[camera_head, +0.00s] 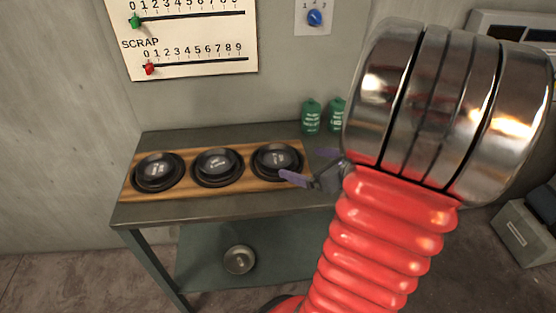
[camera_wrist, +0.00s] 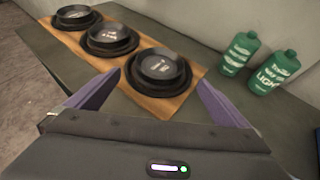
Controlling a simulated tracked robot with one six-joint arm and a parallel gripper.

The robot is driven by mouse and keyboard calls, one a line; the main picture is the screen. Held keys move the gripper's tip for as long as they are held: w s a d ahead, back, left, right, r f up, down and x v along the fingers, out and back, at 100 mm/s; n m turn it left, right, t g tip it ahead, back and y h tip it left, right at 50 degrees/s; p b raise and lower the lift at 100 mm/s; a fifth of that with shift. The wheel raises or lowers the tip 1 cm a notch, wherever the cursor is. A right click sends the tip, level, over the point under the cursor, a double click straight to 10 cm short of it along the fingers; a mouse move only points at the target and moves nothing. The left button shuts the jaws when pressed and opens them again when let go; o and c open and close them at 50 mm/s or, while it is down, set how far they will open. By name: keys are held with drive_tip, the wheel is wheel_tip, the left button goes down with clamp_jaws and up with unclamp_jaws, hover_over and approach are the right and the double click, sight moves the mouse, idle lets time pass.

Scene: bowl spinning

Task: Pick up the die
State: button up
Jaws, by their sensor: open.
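I cannot make out a die in either view. Three dark bowls stand in a row on a wooden board (camera_head: 127,187) on the table: a left bowl (camera_head: 157,172), a middle bowl (camera_head: 217,163) and a right bowl (camera_head: 276,158). Each sits in a dark round holder and has pale markings inside. My gripper (camera_head: 300,164) is open and empty beside the right bowl. In the wrist view its purple fingers (camera_wrist: 160,78) are spread, with the nearest bowl (camera_wrist: 161,65) beyond and between them.
Two green bottles (camera_head: 311,116) (camera_head: 337,114) stand at the table's back, right of the bowls. Another bowl (camera_head: 240,259) rests on the lower shelf. A counter board (camera_head: 190,40) with sliders and a blue dial (camera_head: 315,17) hang on the wall.

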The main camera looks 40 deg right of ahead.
approach(270, 154)
drive_tip(key=shift+s+d, duration=0.1)
drive_tip(key=shift+s, duration=0.25)
drive_tip(key=shift+x, duration=2.6)
drive_tip(key=shift+c, duration=0.4)
drive_tip(key=shift+r, duration=0.1)
drive_tip(key=c, duration=1)
wheel_tip(270, 154, up, 10)
